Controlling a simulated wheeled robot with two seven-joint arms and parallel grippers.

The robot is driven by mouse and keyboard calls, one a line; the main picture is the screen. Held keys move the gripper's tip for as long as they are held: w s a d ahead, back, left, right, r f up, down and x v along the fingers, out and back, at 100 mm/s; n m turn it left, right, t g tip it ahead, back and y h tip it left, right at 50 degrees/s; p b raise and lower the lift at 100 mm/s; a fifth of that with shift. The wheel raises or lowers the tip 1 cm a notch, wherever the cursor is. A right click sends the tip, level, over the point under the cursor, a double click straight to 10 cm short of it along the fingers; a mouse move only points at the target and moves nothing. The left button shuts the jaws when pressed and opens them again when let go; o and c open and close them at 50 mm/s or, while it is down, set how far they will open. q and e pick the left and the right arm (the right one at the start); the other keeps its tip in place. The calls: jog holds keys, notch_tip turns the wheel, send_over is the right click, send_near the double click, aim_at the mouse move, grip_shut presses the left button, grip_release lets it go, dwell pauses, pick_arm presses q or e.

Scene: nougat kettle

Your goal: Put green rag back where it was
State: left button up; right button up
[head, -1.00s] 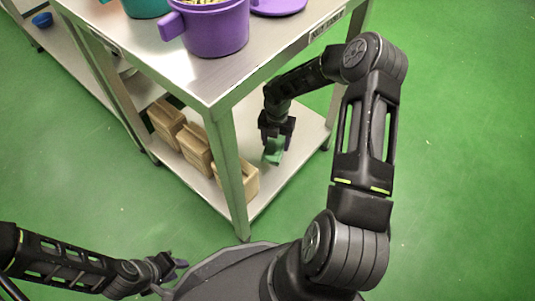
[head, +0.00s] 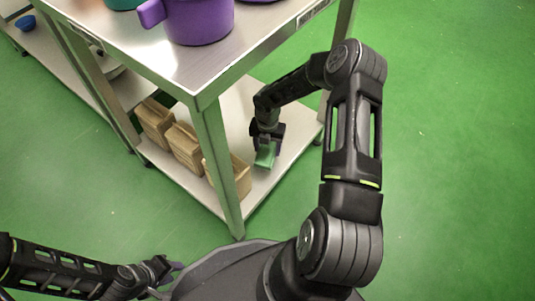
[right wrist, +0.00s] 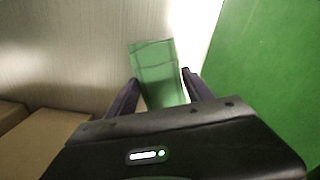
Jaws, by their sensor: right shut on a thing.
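The green rag (head: 265,155) is at the lower shelf of the steel table, in my right gripper (head: 266,141). In the right wrist view the green rag (right wrist: 158,72) sticks out between the two fingers of the right gripper (right wrist: 161,88), which is shut on it. The rag is over or close to the lower shelf (head: 262,188); I cannot tell whether it touches the surface. My left gripper (head: 170,268) is low at the left, near my base, with no object seen in it; its fingers look apart.
Several tan boxes (head: 183,143) stand in a row on the lower shelf, left of the rag. A table leg (head: 220,165) rises in front of them. A purple pot (head: 200,20) stands on the table top (head: 140,42). The green floor (head: 440,150) on the right is clear.

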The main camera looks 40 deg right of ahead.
aim_at(268, 149)
jog(key=shift+f+b, duration=0.8)
jog(key=shift+f, duration=1.05)
jog(key=shift+f, duration=0.25)
jog(key=o, duration=1.3)
jog(key=shift+r, duration=0.1)
jog(key=shift+r, duration=0.1)
notch_tip(268, 149, up, 11)
jog(key=p, duration=0.4)
jog(key=shift+r+p, duration=0.3)
jog(key=shift+r, duration=0.25)
